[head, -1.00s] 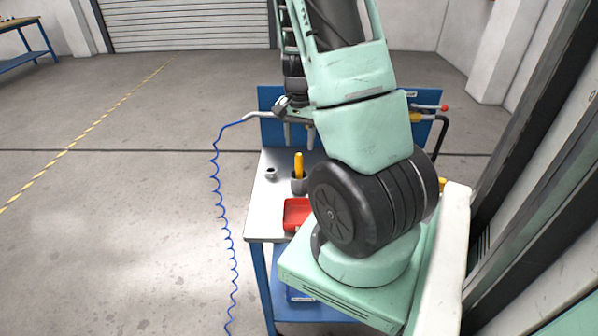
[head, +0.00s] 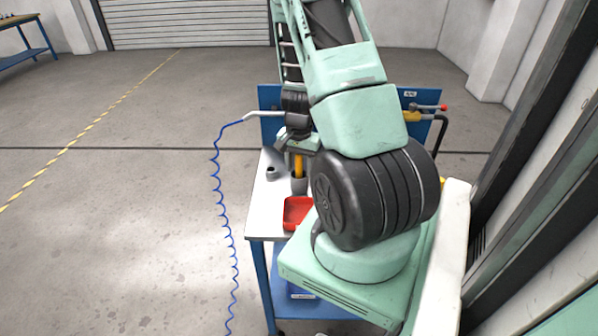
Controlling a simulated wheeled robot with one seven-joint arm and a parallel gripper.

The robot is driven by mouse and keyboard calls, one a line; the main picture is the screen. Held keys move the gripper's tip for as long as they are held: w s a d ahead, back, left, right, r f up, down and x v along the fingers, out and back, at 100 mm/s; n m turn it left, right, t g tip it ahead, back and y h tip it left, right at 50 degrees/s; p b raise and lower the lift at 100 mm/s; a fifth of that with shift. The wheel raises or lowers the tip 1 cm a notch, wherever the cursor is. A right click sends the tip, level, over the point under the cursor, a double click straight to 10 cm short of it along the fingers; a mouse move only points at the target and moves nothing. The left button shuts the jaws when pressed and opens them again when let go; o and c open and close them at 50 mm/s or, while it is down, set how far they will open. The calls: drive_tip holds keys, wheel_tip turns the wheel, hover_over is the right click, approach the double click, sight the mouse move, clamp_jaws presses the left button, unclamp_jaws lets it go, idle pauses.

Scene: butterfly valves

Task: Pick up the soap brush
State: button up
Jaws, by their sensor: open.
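A yellow handle (head: 298,166), which looks like that of the soap brush, stands upright in a dark grey cup (head: 299,186) on the workbench top. The brush's lower end is hidden in the cup. My gripper (head: 297,149) is open, pointing down at the top of the yellow handle. It covers the handle's upper end in this view. I cannot tell whether the fingers are around the handle or just above or behind it.
The blue-framed bench (head: 263,213) has a red tray (head: 296,212) in front of the cup and a small grey ring-shaped part (head: 271,173) to its left. A blue coiled hose (head: 222,200) hangs at the bench's left side. My arm hides the bench's right part.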

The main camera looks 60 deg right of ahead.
clamp_jaws()
drive_tip(key=shift+r, duration=0.15)
wheel_tip(320, 180, up, 10)
drive_tip(key=shift+f, duration=0.1)
